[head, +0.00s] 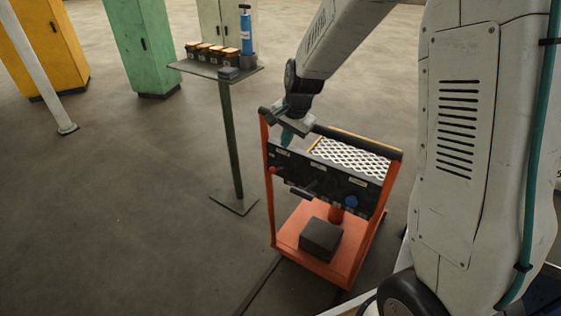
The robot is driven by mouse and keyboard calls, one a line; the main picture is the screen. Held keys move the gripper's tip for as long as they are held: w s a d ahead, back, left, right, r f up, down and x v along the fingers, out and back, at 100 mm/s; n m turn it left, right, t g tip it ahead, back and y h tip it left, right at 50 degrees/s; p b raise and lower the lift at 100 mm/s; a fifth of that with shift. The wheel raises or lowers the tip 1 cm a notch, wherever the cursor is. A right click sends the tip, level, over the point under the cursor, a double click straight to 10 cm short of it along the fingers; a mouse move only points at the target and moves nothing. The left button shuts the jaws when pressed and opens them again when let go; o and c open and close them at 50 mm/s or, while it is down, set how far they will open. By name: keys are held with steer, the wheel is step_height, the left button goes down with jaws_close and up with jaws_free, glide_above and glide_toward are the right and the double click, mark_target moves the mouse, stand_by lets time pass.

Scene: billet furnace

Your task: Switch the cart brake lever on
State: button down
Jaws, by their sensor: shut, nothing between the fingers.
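The orange cart (328,266) stands in the middle of the head view, with a dark control panel (325,183) on its near side. The panel carries a small red-tipped control (273,170) at its left end, a black lever (303,193) sticking out near the middle, and a blue knob (351,201) at the right. The white labels are too small to read, so I cannot tell which is the brake lever. My gripper (287,136) points down at the cart's upper left, above the panel's left part. Its teal fingers are shut and empty; I cannot tell whether they touch the cart.
A white mesh tray (350,158) lies on the cart top, and a dark block (321,238) on its base. A small stand (216,70) with several boxes and a blue bottle (246,34) is behind left. Green (140,45) and yellow (45,45) cabinets stand farther back.

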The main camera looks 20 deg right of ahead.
glide_above(277, 169)
steer(key=s, duration=0.2)
step_height(277, 169, down, 10)
steer(key=shift+d+r, duration=0.15)
steer(key=shift+d, duration=0.05)
steer(key=shift+s+a+f, duration=0.35)
steer(key=shift+a, duration=0.05)
stand_by(0.6)
steer(key=f, duration=0.1)
steer(key=s+a+f, duration=0.1)
steer(key=a+f, duration=0.1)
steer(key=shift+s+f, duration=0.25)
steer(key=shift+f, duration=0.15)
steer(key=shift+r, duration=0.1)
steer(key=shift+r, duration=0.7)
